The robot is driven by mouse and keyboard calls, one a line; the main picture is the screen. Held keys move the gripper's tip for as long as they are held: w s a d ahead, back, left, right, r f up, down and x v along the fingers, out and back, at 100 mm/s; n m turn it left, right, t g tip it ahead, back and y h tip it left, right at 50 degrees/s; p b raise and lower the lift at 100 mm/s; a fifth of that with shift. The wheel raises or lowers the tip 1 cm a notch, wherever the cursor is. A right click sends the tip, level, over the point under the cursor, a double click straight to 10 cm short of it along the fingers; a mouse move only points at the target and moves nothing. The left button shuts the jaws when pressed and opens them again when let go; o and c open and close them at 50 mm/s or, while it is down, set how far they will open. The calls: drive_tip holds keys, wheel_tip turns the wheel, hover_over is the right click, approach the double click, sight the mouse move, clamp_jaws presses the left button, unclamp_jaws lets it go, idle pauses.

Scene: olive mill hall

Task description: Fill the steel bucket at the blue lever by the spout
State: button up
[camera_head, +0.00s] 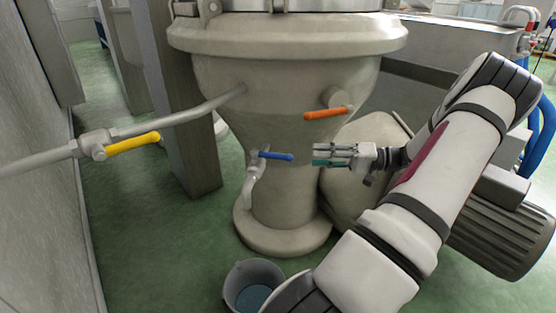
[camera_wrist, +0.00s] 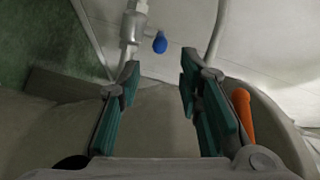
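The blue lever (camera_head: 276,156) sticks out to the right from a grey tap on the lower part of the big vessel. Its rounded blue end shows in the wrist view (camera_wrist: 160,43), ahead of the gap between my fingers. The spout (camera_head: 249,190) bends down below this lever; no stream shows. The steel bucket (camera_head: 236,283) stands on the floor below, partly hidden by my arm; a bluish surface shows inside. My gripper (camera_head: 317,155) is just right of the blue lever's end, apart from it. Its teal-padded fingers (camera_wrist: 160,76) are open and empty.
An orange lever (camera_head: 328,113) sits on the vessel (camera_head: 285,75) just above my gripper and right of my fingers in the wrist view. A yellow lever (camera_head: 133,144) is on the pipe at left. A grey post (camera_head: 180,130) stands left of the vessel.

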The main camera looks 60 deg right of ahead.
sight(288, 156)
drive_tip(key=b+x, duration=0.2)
drive_tip(key=x, duration=1)
drive_tip(key=shift+b, duration=0.35)
drive_tip(key=shift+c, duration=0.2)
clamp_jaws()
